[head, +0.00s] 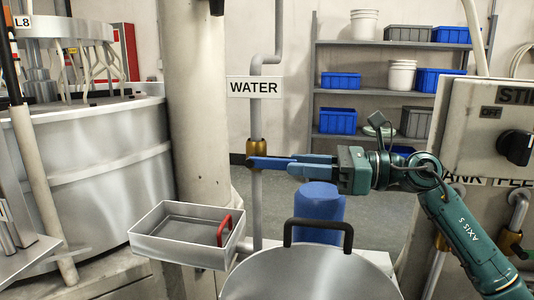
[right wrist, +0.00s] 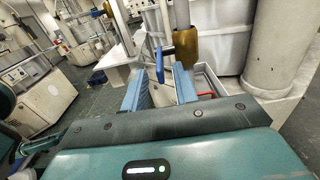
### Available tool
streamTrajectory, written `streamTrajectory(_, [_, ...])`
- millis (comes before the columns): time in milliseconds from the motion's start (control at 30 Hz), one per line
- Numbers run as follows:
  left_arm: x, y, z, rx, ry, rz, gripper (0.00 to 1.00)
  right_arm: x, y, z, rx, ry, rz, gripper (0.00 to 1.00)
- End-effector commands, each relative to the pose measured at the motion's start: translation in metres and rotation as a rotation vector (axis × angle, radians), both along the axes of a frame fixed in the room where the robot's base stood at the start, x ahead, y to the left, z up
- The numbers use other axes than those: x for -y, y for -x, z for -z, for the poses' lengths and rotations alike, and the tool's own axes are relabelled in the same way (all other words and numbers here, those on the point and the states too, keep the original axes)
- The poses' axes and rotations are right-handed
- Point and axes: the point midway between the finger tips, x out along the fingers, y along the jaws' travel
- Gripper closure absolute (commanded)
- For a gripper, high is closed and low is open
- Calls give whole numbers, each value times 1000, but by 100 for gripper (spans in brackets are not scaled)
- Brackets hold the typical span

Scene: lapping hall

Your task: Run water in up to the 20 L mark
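The valve's blue lever (head: 268,162) points right, towards my right gripper (head: 289,164). The valve (right wrist: 186,46) and lever (right wrist: 158,64) also show in the right wrist view. My right gripper's blue fingers are apart, with the lever's end at or just ahead of the gap between the tips; contact cannot be told. Below is a round metal lid (head: 300,275) with a black handle (head: 318,226). No 20 L mark or water shows. My left gripper is out of view.
A metal tray (head: 160,240) with a red handle (head: 224,229) stands left of the pipe. A blue drum (head: 318,200) is behind the lid. A control box (head: 490,125) with a black knob is at right. A large metal tank (head: 90,170) fills the left. Shelves with bins are behind.

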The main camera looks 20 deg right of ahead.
Motion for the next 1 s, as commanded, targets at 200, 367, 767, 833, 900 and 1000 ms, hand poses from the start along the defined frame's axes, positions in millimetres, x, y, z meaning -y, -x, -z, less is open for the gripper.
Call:
streamTrajectory(200, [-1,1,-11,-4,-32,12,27,-33,-24,-4,1,-4,-3,71])
streamTrajectory(367, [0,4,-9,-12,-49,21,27,-47,-35,-2,-2,-4,-1,71])
streamTrajectory(767, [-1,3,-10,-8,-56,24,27,-51,-39,0,-2,-3,0,73])
streamTrajectory(833, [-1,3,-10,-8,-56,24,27,-51,-39,0,-2,-3,0,78])
streamTrajectory(900, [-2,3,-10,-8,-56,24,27,-51,-38,0,-2,-3,0,84])
streamTrajectory(1000, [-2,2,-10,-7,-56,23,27,-51,-38,0,-2,-3,0,92])
